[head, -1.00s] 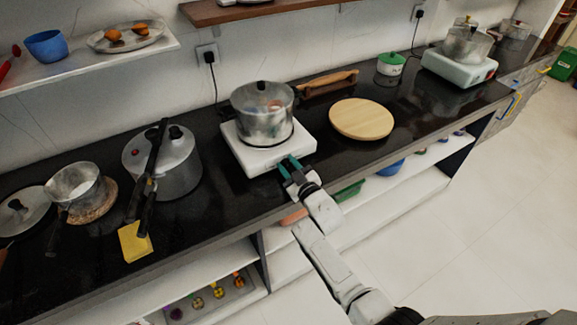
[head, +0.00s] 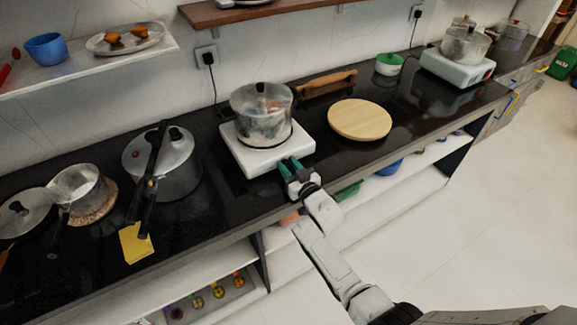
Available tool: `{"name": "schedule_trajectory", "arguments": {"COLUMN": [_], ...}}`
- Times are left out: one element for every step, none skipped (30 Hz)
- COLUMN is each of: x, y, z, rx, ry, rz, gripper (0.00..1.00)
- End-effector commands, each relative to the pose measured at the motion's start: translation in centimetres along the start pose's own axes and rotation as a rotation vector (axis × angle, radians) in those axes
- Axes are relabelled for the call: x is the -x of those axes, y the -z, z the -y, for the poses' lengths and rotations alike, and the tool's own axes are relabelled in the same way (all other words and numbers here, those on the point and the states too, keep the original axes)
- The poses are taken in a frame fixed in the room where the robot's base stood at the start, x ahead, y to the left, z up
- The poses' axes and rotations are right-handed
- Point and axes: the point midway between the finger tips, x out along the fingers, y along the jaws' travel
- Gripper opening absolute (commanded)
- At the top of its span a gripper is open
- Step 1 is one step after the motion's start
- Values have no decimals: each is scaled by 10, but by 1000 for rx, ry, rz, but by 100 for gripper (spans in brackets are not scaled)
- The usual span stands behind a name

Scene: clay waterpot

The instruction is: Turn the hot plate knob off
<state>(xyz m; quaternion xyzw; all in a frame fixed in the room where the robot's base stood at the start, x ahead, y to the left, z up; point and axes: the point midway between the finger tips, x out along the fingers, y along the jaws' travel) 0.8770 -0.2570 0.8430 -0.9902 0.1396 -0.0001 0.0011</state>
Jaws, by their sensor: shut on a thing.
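The white hot plate (head: 250,158) stands on the black counter near the middle of the head view. A metal pot (head: 262,116) with a dark lid knob sits on it. My gripper (head: 288,167) is at the hot plate's front right edge, with its teal fingers against the front face. The fingers are shut on the hot plate knob, which they hide from view. I cannot see which way the knob points. A second white hot plate (head: 455,68) with a pot on it and a red spot on its front stands at the far right.
A round wooden board (head: 359,119) lies right of the hot plate. A pressure cooker (head: 163,165), a saucepan (head: 77,187) and a yellow cloth (head: 135,243) are on the left. A white shelf (head: 400,186) runs below the counter. The floor at right is clear.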

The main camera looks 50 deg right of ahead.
Motion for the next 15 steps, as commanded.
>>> {"name": "schedule_trajectory", "arguments": {"x": [0, 0, 0, 0, 0, 0, 0, 0, 0, 1, 2, 4, 6, 9, 14], "y": [0, 0, 0, 0, 0, 0, 0, 0, 0, 0, 0, -1, -1, -1, -1], "z": [0, 0, 0, 0, 0, 0, 0, 0, 0, 0, 0, 0, 0, 0, 0], "rx": [0, 0, 1, 1, 1, 1, 1, 1, 2, 2, 2, 2, 2, 2, 2], "ry": [0, 0, 0, 0, 0, 0, 0, 0, 0, 0, 0, 0, 0, 0, -1], "rz": [0, 0, 0, 0, 0, 0, 0, 0, 0, 0, 1, 1, 1, 2, 2], "gripper": [2, 36, 38, 38, 38, 38, 38, 38, 38, 38, 38, 38, 38, 38, 38]}}
